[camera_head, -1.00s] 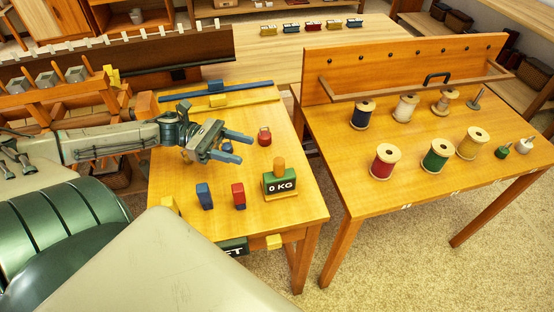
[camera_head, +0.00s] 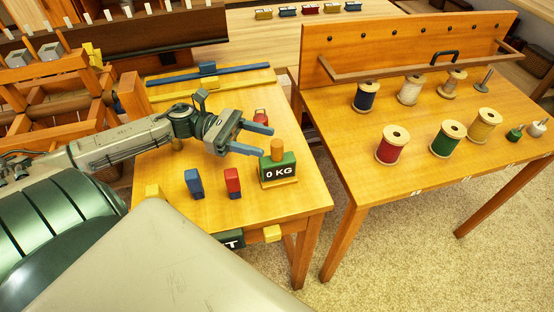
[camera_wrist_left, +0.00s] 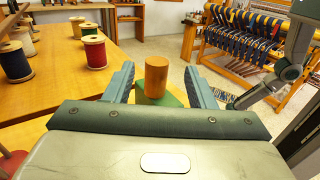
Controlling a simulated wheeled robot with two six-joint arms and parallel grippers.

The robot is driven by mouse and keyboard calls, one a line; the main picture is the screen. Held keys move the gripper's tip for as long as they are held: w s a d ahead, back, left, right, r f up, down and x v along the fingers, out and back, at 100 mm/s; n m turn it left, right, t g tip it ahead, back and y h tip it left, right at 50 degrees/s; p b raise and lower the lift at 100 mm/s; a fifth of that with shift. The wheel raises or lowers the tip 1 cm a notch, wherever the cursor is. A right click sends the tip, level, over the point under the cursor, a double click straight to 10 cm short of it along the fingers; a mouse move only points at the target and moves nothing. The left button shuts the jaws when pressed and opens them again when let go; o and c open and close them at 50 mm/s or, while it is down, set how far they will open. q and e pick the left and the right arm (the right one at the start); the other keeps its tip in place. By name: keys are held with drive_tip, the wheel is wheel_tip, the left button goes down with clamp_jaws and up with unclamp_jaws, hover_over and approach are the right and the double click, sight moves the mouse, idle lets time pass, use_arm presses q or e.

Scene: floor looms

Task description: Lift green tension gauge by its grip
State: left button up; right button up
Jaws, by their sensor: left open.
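The green tension gauge (camera_head: 279,170) stands upright on the small wooden table, with a "0 KG" display on its front and a round wooden grip (camera_head: 277,149) on top. My left gripper (camera_head: 265,140) is open and empty, its fingers pointing right, close to the grip. In the left wrist view the wooden grip (camera_wrist_left: 156,76) shows between the two open fingers, with part of the gauge's green top (camera_wrist_left: 160,99) below it. Contact between fingers and grip does not show. My right gripper is not in view.
A red weight (camera_head: 260,116) is partly hidden behind the left gripper. Blue (camera_head: 193,183) and red (camera_head: 233,183) blocks stand left of the gauge. Thread spools, including a green one (camera_head: 447,138), stand on the table to the right. A gap separates the tables.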

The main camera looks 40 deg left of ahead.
sight(277, 143)
use_arm(q)
drive_tip(key=x, duration=0.3)
drive_tip(key=shift+w+r, duration=0.15)
drive_tip(key=shift+w, duration=0.05)
drive_tip(key=shift+x, duration=0.8)
clamp_jaws()
